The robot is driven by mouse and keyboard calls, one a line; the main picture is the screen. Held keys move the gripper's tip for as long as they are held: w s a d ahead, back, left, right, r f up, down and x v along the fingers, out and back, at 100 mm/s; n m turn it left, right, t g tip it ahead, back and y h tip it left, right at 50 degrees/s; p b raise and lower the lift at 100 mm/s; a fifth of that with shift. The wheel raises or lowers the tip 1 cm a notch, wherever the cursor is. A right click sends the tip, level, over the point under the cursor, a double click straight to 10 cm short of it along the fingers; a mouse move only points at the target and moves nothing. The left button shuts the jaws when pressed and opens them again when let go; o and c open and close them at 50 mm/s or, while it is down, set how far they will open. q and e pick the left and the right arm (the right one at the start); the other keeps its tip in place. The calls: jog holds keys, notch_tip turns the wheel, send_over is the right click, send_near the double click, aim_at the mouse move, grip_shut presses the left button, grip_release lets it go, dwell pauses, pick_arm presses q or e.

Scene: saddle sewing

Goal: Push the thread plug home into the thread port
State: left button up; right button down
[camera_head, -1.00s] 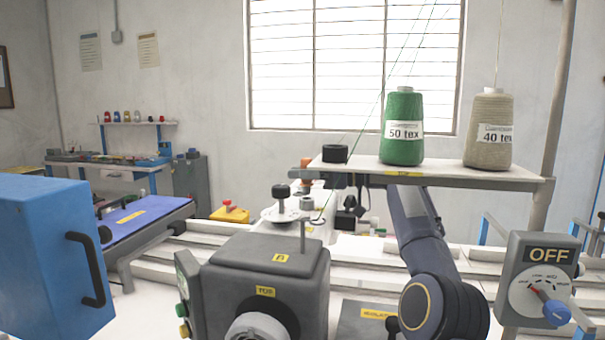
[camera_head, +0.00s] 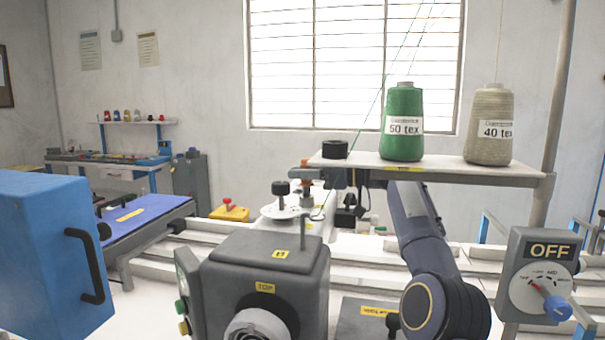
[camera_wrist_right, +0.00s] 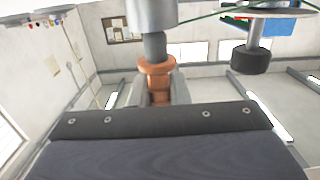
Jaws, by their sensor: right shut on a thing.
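My right gripper (camera_wrist_right: 157,84) is shut on a copper-coloured, flanged piece, which I take to be the thread plug (camera_wrist_right: 158,67). A dark grey stem (camera_wrist_right: 154,45) sticks out of its flange towards a light grey cylinder (camera_wrist_right: 150,12), perhaps the thread port. The stem meets the cylinder's near end; how deep it sits cannot be told. In the head view the orange-brown plug (camera_head: 305,172) shows small behind the machine, left of the thread shelf, and the gripper there is mostly hidden. A green thread (camera_head: 370,115) runs down to this area. My left gripper is out of view.
A shelf (camera_head: 450,174) carries a green cone (camera_head: 402,125) and a beige cone (camera_head: 489,125). A disc with a black knob (camera_head: 280,188) stands beside the plug, also in the wrist view (camera_wrist_right: 250,60). The grey machine head (camera_head: 255,265) and OFF switch box (camera_head: 540,275) are in front.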

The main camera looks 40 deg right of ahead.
jog(key=shift+f+b, duration=1.15)
jog(key=shift+f, duration=0.15)
jog(key=c, duration=1.3)
grip_release()
jog(key=v, duration=0.7)
jog(key=shift+s+d, duration=0.25)
jog(key=shift+s, duration=0.1)
